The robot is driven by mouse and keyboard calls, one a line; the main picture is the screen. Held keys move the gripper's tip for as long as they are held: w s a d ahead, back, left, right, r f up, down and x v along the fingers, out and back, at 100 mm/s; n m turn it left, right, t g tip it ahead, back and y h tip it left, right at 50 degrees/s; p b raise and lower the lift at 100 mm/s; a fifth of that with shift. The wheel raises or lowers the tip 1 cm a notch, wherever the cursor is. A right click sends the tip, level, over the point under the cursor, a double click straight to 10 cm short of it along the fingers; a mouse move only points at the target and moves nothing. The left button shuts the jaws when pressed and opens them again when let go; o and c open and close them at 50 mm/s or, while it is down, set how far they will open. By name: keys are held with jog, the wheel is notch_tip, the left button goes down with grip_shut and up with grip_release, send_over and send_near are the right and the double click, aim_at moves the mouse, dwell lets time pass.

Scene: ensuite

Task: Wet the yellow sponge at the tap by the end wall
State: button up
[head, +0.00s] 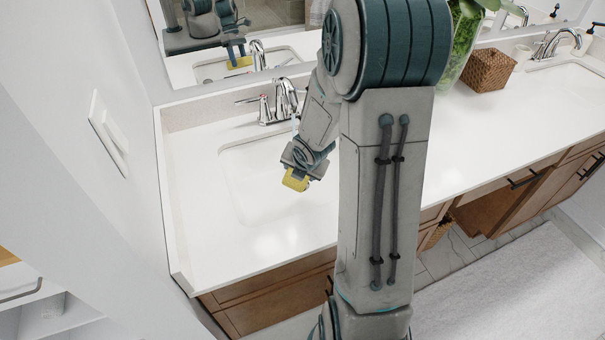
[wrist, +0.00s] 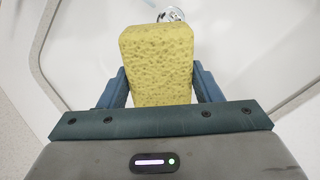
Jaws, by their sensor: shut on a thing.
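The yellow sponge (head: 295,181) is held between the fingers of my gripper (head: 303,166), over the basin (head: 238,185) by the end wall. In the wrist view the sponge (wrist: 157,65) fills the space between the two blue fingers of my gripper (wrist: 160,88), and both fingers press its sides. The chrome tap (head: 287,97) stands behind the basin, farther back than the sponge. A thin pale blue streak shows below its spout and looks like running water. The sponge is in front of this streak and seems apart from it. My arm hides the basin's right part.
The end wall with a switch plate (head: 108,134) is on the left. A mirror (head: 225,40) stands behind the counter (head: 400,215). A woven basket (head: 488,70), a green plant (head: 462,45) and a second tap (head: 548,43) are to the right. The front counter is clear.

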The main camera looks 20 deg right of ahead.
jog(key=w+d+f, duration=0.1)
jog(key=w+f, duration=0.1)
jog(key=w, duration=0.9)
jog(key=shift+w+p, duration=0.15)
jog(key=shift+p, duration=0.3)
jog(key=shift+d+f, duration=0.1)
jog(key=shift+d, duration=0.05)
jog(key=shift+d+p, duration=0.45)
jog(key=shift+d, duration=0.1)
jog(key=shift+s+a+b, duration=0.2)
jog(key=shift+s+b, duration=0.45)
jog(key=shift+s, duration=1.4)
jog(key=shift+s+a+b, duration=0.2)
jog(key=shift+s+b, duration=0.4)
jog(key=shift+s, duration=1.45)
jog(key=shift+s+a+r+p, duration=0.15)
jog(key=shift+s+r+p, duration=0.5)
jog(key=shift+s+r, duration=0.5)
jog(key=shift+s+a+r+p, duration=0.1)
jog(key=shift+s+r+p, duration=0.65)
jog(key=shift+s, duration=0.55)
jog(key=shift+r, duration=0.2)
